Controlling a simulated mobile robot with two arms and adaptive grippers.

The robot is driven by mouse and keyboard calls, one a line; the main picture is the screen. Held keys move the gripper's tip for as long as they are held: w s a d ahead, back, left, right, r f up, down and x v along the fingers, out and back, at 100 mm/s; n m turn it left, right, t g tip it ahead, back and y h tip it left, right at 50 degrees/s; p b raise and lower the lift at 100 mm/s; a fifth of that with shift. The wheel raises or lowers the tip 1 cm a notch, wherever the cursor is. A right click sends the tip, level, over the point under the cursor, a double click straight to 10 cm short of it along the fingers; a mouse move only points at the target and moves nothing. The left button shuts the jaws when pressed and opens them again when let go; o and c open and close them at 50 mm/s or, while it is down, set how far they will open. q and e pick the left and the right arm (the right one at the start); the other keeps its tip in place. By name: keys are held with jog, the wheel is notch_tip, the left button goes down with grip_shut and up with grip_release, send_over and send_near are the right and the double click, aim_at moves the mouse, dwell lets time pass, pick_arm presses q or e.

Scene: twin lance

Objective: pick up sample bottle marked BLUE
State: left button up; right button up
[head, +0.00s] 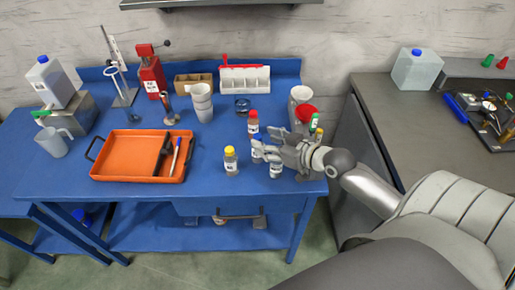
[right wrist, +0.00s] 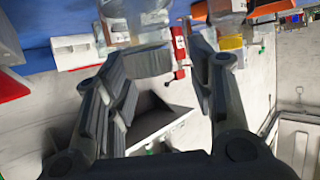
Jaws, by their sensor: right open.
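The bottle with the blue cap (head: 257,149) stands on the blue table (head: 210,205) in the head view, partly hidden by my right gripper. My right gripper (head: 263,150) is open, with its fingers reaching left close beside that bottle. Whether the bottle is between the fingers cannot be told. In the right wrist view the open fingers (right wrist: 178,58) show, with a clear bottle (right wrist: 146,18) past the left finger and another bottle (right wrist: 228,12) past the right one. Their caps are not readable there. My left gripper is not in view.
A yellow-capped bottle (head: 231,161) stands left of the gripper, a red-capped one (head: 253,126) behind it, and another bottle (head: 276,169) just in front. An orange tray (head: 122,177) lies left.

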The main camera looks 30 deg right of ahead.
aim_at(260, 137)
jog(key=x, duration=0.2)
jog(key=p+x, duration=0.1)
jog(key=x, duration=0.1)
jog(key=shift+w+d+r, duration=0.15)
jog(key=shift+d+r, duration=0.1)
jog(key=shift+w+a+f, duration=0.15)
jog(key=shift+w+f, duration=0.1)
jog(key=shift+w, duration=0.2)
jog(key=shift+c, duration=0.2)
jog(key=shift+s, duration=0.1)
grip_shut()
